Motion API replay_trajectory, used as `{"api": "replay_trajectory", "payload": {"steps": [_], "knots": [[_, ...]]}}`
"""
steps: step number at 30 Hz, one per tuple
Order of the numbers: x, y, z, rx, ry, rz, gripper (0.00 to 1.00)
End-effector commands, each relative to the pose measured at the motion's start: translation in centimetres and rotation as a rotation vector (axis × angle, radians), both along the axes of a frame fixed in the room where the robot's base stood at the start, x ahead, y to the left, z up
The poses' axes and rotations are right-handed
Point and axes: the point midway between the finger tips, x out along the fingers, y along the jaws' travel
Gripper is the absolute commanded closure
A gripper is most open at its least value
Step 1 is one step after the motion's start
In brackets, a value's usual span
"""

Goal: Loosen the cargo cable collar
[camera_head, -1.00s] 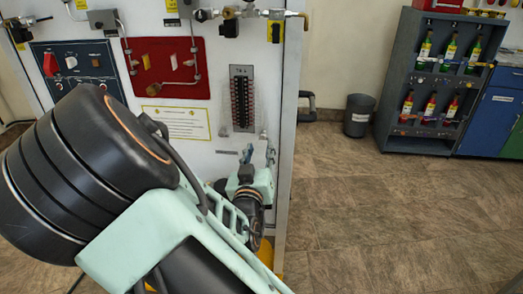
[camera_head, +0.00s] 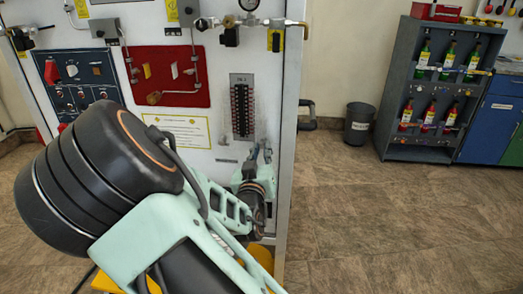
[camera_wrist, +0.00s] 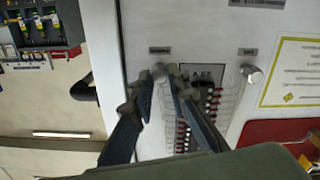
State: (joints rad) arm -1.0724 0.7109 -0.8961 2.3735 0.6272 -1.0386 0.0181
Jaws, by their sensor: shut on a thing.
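In the wrist view, a small round metal collar (camera_wrist: 158,72) sits on the white panel between my gripper's fingertips (camera_wrist: 162,80). A small dark label is beside it, too blurred to read. A similar round metal collar (camera_wrist: 251,74) with its own label stands free to the right, across the terminal strip. My gripper is shut on the first collar, with both dark fingers against the panel. In the head view my gripper (camera_head: 261,151) is at the panel's lower right, and the held collar is hidden behind its fingers. I cannot tell whether the collar has turned.
The terminal strip (camera_head: 242,107) is close to the fingers. Red (camera_head: 174,75) and blue (camera_head: 77,78) panels, pipes and a gauge are higher up. A bin (camera_head: 358,124) and a bottle rack (camera_head: 430,90) stand to the right. The floor between is clear.

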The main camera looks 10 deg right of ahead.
Motion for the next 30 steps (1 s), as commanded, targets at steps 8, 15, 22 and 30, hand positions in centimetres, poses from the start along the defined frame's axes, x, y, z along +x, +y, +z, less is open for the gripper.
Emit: {"api": "replay_trajectory", "payload": {"steps": [8,15,22,30], "knots": [[-0.02,0.0,0.04,-0.021,0.008,0.0,1.0],[-0.02,-0.01,0.17,-0.128,0.044,-0.001,1.0],[-0.02,0.0,0.28,-0.312,0.103,-0.001,1.0],[-0.03,0.04,0.21,-0.56,0.183,0.001,1.0]]}}
